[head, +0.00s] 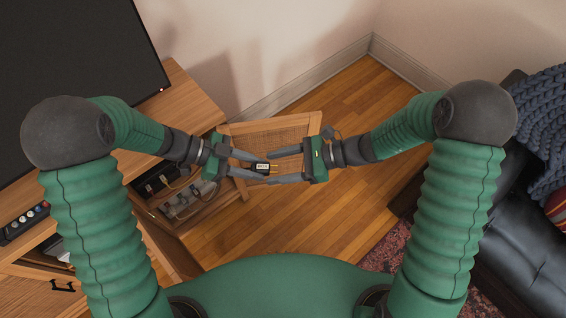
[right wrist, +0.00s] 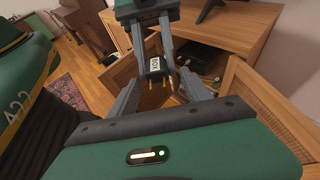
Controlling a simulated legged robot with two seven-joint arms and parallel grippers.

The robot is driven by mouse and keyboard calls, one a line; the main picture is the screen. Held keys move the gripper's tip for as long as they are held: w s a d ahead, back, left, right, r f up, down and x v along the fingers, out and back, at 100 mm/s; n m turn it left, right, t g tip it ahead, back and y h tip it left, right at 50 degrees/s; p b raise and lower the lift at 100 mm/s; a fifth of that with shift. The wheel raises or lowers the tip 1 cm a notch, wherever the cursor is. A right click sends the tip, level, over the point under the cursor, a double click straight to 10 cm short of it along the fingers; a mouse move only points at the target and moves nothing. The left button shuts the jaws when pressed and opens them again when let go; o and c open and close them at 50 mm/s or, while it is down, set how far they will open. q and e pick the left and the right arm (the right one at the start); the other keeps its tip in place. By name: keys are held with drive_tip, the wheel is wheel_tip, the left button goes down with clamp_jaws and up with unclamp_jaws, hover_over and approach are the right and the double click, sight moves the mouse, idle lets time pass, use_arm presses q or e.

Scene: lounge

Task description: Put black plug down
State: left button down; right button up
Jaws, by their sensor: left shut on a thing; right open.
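The black plug (head: 261,168) is a small dark block with a white label and brass prongs. My left gripper (head: 252,167) is shut on it and holds it in the air in front of the open cabinet. The plug also shows in the right wrist view (right wrist: 156,66), between the left gripper's fingers, with its prongs pointing down toward my right gripper. My right gripper (head: 272,167) is open, with its fingers facing the plug from the right. In the right wrist view its fingertips reach to either side below the plug; I cannot tell whether they touch anything.
The wooden cabinet (head: 190,101) stands at left with a television (head: 70,75) on top. Its open door (head: 305,128) is behind my grippers. Cables and adapters (head: 185,200) lie inside. A power strip (head: 25,222) is at far left. A black sofa (head: 520,235) stands at right.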

drive_tip(key=shift+c, duration=0.5)
drive_tip(key=shift+a, duration=0.1)
drive_tip(key=c, duration=0.9)
drive_tip(key=o, duration=1)
drive_tip(key=v, duration=1.2)
